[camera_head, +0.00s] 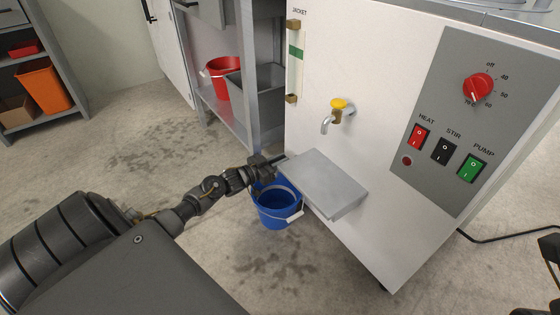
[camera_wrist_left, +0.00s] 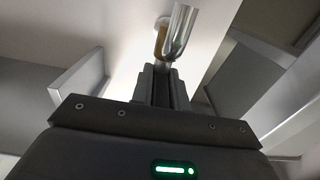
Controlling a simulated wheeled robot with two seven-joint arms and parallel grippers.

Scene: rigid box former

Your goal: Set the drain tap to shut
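The drain tap (camera_head: 337,115) sticks out of the white front panel of the machine in the head view. It has a yellow handle (camera_head: 340,104), a brass body and a bent chrome spout. My left gripper (camera_head: 283,159) is below and left of the tap, apart from it, beside the grey shelf. In the left wrist view its fingers (camera_wrist_left: 161,84) are close together with nothing seen between them. The tap's spout (camera_wrist_left: 179,32) shows beyond the fingertips there; the yellow handle is not seen. Dark parts of my right arm show at the right edge, its fingers unclear.
A grey metal shelf (camera_head: 322,182) juts from the panel below the tap. A blue bucket (camera_head: 277,207) stands on the floor under it. A control panel (camera_head: 455,160) with a red knob and switches is to the right. A grey rack with a red bucket (camera_head: 222,76) stands left.

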